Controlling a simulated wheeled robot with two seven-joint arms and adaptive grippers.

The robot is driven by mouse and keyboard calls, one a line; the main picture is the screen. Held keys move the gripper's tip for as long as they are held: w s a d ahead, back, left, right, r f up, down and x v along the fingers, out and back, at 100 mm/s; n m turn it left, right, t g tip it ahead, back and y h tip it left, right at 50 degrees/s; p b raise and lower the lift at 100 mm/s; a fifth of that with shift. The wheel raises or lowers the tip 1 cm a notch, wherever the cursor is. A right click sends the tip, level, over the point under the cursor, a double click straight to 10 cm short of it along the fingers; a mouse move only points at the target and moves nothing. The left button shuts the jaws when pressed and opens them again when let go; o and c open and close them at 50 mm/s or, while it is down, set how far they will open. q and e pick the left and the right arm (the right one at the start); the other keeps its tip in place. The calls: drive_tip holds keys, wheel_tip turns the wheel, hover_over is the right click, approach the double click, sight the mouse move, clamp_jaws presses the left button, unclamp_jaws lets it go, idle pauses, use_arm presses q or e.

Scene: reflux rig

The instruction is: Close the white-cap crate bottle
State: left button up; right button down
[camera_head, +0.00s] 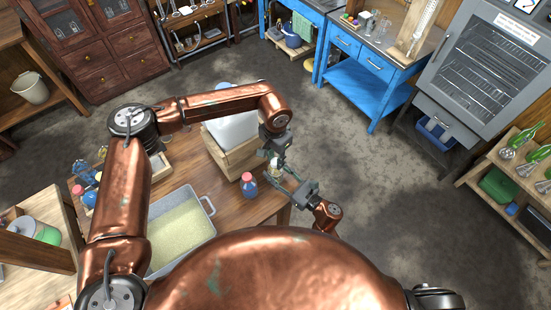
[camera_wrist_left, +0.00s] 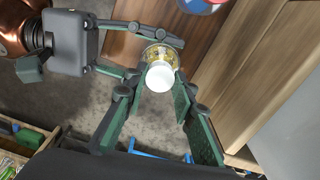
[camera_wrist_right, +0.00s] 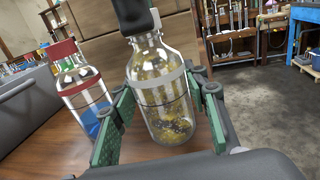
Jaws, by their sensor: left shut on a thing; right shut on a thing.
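A clear bottle with yellowish, flecked contents (camera_wrist_right: 163,100) stands upright in the right wrist view between the fingers of my right gripper (camera_wrist_right: 160,108), which is shut on its body. The bottle also shows in the left wrist view (camera_wrist_left: 157,53). A white cap (camera_wrist_left: 160,76) appears over the bottle's mouth there, between the fingertips of my left gripper (camera_wrist_left: 160,82), shut on it. In the head view, my left gripper (camera_head: 276,152) is above my right gripper (camera_head: 287,176) by the table's right edge. I cannot tell whether the cap's thread is engaged; the left gripper hides the bottle's top in the right wrist view.
A red-capped bottle with blue liquid (camera_wrist_right: 84,95) stands close beside the held bottle. A wooden crate (camera_head: 232,160) with a white container (camera_head: 232,128) is behind it. A grey tub of pale grains (camera_head: 208,207) sits on the table (camera_head: 183,172). Open floor lies to the right.

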use_arm(q)
drive_tip(key=shift+m, duration=0.7)
drive_tip(key=o, duration=0.7)
drive_tip(key=shift+r, duration=0.1)
drive_tip(key=shift+r, duration=2.2)
drive_tip(key=shift+c, duration=0.5)
